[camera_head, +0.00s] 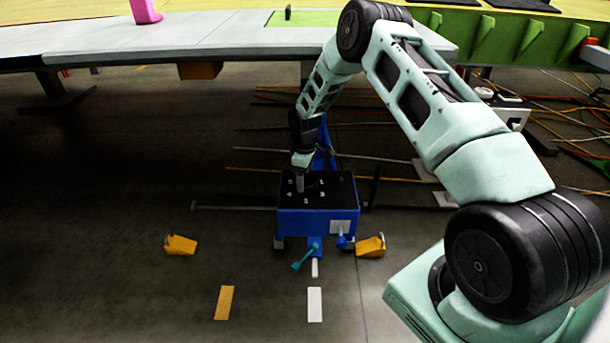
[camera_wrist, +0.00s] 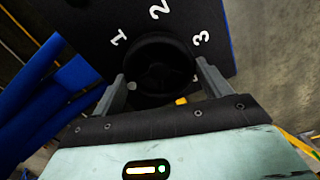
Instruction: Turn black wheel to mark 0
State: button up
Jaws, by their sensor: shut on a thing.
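The black wheel (camera_wrist: 156,65) sits on a black panel (camera_wrist: 95,22) with white marks 1, 2 and 3 around its far side. Mark 0 cannot be made out in the wrist view. A small grey dot (camera_wrist: 131,86) shows at the wheel's left near edge. My gripper (camera_wrist: 160,86) is shut on the wheel, one finger on its left and one on its right. In the head view my gripper (camera_head: 300,182) reaches down onto the black top of a blue box (camera_head: 318,222); the wheel is hard to make out there.
A teal-handled lever (camera_head: 304,257) sticks out of the box's front. Yellow chocks (camera_head: 180,244) (camera_head: 370,246) lie on the floor at both sides. The wing panel (camera_head: 200,35) spans above and behind. Several rods lie behind the box. The floor in front is clear.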

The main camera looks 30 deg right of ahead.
jog(key=shift+n, duration=0.7)
jog(key=o, duration=1)
